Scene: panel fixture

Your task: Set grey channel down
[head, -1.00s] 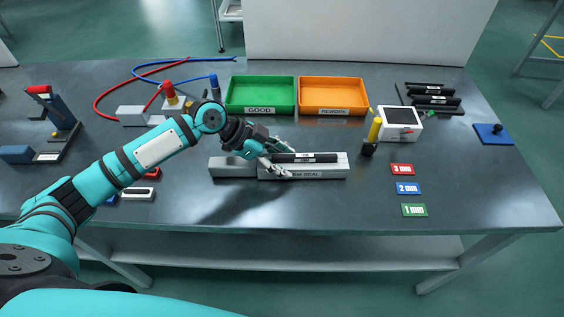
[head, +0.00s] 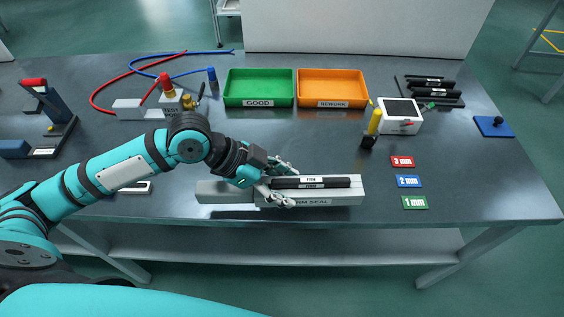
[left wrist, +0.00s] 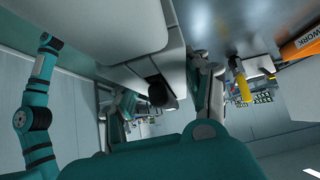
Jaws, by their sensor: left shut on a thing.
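The long grey channel (head: 345,197) has a label ending in "SEAL" on its front side. Black seal pieces with white labels (head: 325,182) lie along its right part. My left gripper (head: 270,184) is shut around the channel near its middle, with fingers on the far and near sides. The channel lies level near the table's front edge; I cannot tell if its underside touches the table. In the left wrist view, its grey body (left wrist: 145,60) and a dark seal end (left wrist: 157,93) show between my fingers. My right gripper is out of view.
Green GOOD (head: 260,104) and orange REWORK (head: 332,103) trays stand behind. A yellow-handled tool (head: 374,122) and a white device (head: 400,116) stand back right. Red, blue and green gauge cards (head: 408,181) lie to the right. Table between channel and trays is clear.

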